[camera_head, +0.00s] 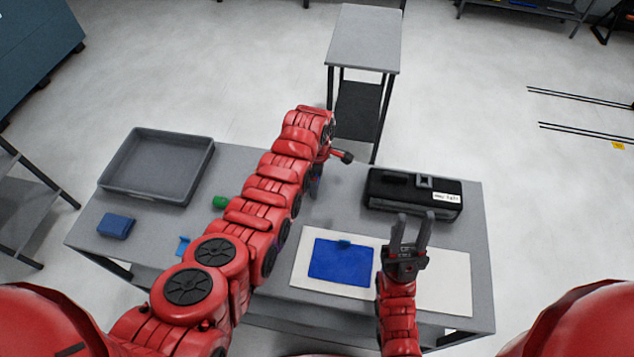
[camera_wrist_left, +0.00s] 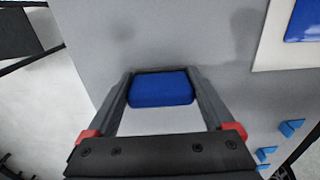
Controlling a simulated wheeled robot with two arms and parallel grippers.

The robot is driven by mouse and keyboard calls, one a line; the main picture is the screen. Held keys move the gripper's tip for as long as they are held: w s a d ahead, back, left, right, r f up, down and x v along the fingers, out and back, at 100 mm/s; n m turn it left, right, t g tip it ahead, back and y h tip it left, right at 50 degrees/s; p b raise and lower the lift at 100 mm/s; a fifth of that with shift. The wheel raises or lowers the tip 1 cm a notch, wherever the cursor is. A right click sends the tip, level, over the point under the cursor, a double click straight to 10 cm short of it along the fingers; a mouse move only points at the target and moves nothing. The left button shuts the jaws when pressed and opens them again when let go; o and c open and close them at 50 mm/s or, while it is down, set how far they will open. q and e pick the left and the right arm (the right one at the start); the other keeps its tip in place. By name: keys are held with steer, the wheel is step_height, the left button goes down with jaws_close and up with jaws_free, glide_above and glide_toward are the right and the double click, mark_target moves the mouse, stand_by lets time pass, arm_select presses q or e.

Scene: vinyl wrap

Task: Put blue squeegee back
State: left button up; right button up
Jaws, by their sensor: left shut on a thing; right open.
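The blue squeegee (camera_wrist_left: 161,89) is between the fingers of my left gripper (camera_wrist_left: 161,76), which is shut on it above the grey table. In the head view my left arm hides the gripper and nearly all of the squeegee. My right gripper (camera_head: 413,218) is open and empty, over the white board on the right. A blue sheet (camera_head: 340,265) lies on the white board (camera_head: 447,283), with a small blue piece (camera_head: 344,243) at its far edge. The board and sheet also show at the top right of the left wrist view.
A grey tray (camera_head: 150,187) stands at the table's far left, with a blue block (camera_head: 116,226) in front. A green item (camera_head: 220,202) and small blue pieces (camera_head: 183,246) lie beside my left arm. A black case (camera_head: 414,194) stands at the back right.

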arm_select(q)
steer(key=shift+f, duration=0.2)
steer(key=o, duration=0.9)
steer(key=shift+r, duration=0.1)
